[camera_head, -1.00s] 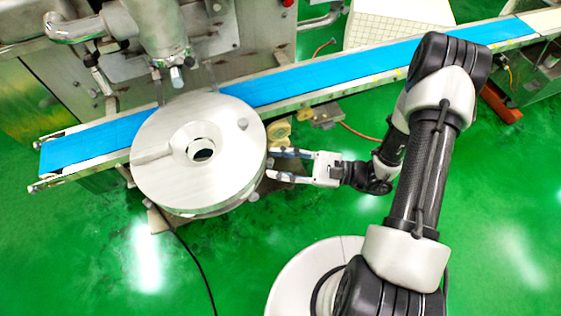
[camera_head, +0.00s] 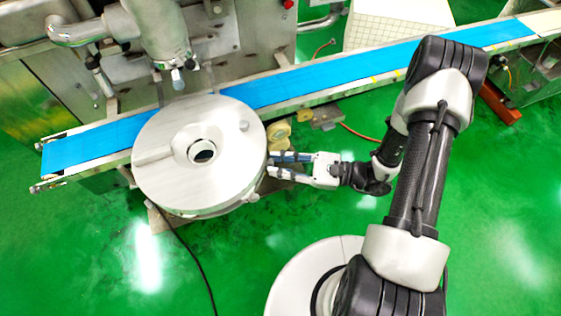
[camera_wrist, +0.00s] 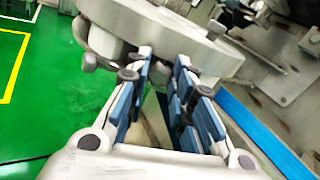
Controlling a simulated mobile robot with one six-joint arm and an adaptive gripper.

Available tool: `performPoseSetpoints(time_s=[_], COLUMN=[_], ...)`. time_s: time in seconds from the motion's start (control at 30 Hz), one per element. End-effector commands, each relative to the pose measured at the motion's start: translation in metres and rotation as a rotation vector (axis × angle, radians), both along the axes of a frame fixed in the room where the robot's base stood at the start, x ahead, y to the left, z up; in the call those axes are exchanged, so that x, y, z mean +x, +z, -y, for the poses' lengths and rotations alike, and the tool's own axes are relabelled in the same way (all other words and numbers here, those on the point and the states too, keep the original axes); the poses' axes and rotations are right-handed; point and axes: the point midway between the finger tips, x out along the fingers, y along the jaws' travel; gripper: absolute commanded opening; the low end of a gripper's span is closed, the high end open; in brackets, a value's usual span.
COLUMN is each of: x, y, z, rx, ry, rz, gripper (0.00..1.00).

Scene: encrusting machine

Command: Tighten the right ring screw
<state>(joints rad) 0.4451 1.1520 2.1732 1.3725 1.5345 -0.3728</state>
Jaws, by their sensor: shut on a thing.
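The round silver disc-shaped machine head (camera_head: 178,180) stands at the left in the head view, and its rim shows at the top of the wrist view (camera_wrist: 205,50). My gripper (camera_head: 271,163) reaches the disc's right edge from the right. In the wrist view its blue-padded fingers (camera_wrist: 166,64) point at the underside of the rim, with a narrow gap between them. They are shut on the right ring screw, which is mostly hidden between the fingertips.
A blue conveyor belt (camera_head: 310,80) runs behind the disc. Yellowish rollers (camera_head: 278,134) sit close behind my gripper. Metal pipes and a nozzle (camera_head: 160,40) stand above the disc's back side. The green floor (camera_head: 270,225) in front is clear apart from a black cable (camera_head: 190,255).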

Motion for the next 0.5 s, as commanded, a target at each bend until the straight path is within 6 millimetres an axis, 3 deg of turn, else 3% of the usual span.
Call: performPoseSetpoints(time_s=[0.5], x=[0.0017], y=[0.0017], z=[0.0003], rx=[0.111], ry=[0.000], rz=[-0.450], gripper=[0.00])
